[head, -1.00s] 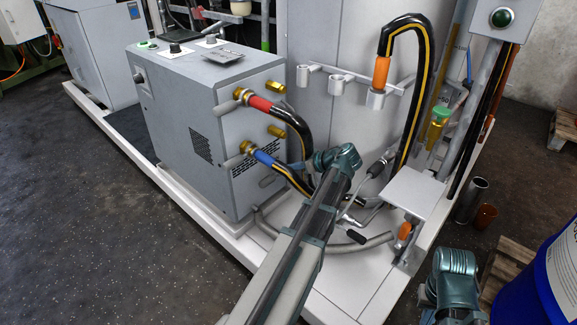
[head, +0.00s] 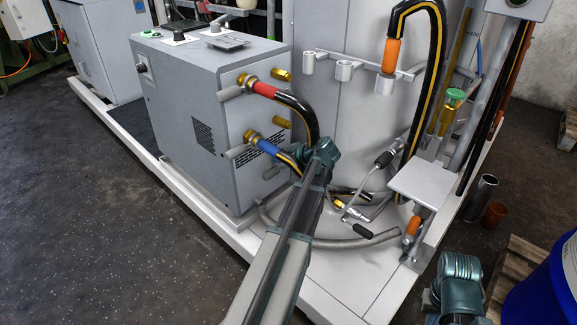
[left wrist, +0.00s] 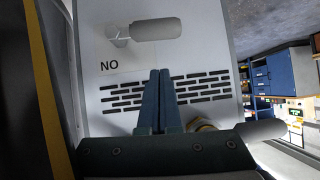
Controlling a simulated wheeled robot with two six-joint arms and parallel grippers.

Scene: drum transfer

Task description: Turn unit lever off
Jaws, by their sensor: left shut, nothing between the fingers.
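The unit is a grey box (head: 190,130) with hoses on its front. A short grey lever (head: 271,172) sits low on that front, below the vent slots. In the left wrist view the lever (left wrist: 156,28) lies sideways from its pivot, near a label reading ON upside down (left wrist: 109,66). My left gripper (left wrist: 160,72) is shut and empty; its fingertips are over the panel, pointing toward the lever, with a visible gap in the picture. In the head view my left arm hides much of it. Of my right arm only teal links show.
A red-collared hose (head: 263,89) and a blue-collared hose (head: 270,147) leave brass valves with grey handles (head: 236,151) near my left arm. A loose grey pipe (head: 355,241) lies on the white platform (head: 335,275). A blue drum (head: 545,285) stands at right.

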